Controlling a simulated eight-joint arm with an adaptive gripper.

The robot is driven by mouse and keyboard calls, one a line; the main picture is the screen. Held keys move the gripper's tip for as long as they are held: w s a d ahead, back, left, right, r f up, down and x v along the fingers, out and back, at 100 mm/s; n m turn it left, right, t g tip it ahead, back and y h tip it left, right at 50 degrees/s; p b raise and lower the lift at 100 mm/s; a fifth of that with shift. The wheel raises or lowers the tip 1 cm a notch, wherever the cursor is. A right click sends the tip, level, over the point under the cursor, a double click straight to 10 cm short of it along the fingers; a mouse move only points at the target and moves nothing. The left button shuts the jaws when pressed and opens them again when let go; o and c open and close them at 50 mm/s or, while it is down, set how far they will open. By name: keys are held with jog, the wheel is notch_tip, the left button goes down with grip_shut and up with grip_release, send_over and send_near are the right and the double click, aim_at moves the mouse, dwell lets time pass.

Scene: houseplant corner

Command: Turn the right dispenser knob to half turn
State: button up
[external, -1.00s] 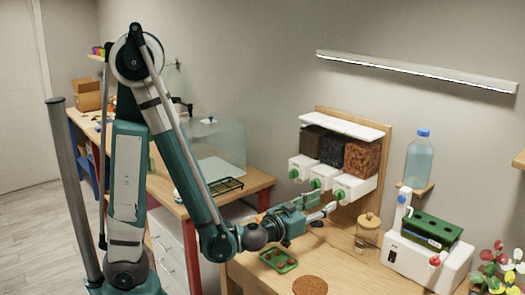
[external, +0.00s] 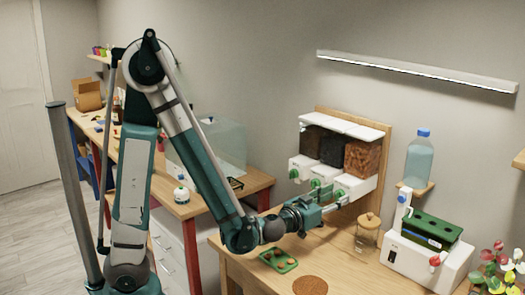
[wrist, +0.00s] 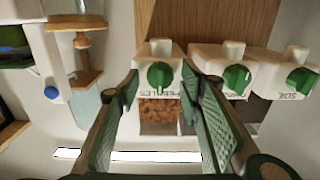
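The right dispenser (external: 354,187) is a white box below a clear bin of orange-brown chunks, on a wooden wall board. In the upside-down wrist view its green knob (wrist: 160,76) is at the upper middle, its ridge roughly upright. My gripper (wrist: 161,84) is open. Its two green padded fingers stand on either side of the knob, with visible gaps; I cannot tell whether the tips reach its depth. In the external view my gripper (external: 338,205) is in front of the right dispenser, and the finger tips are hard to make out.
A jar with a wooden lid (external: 368,232) stands right of my gripper. A green tray (external: 279,260) and a cork mat (external: 310,286) lie on the table below.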

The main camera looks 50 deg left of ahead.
jog(key=c, duration=0.9)
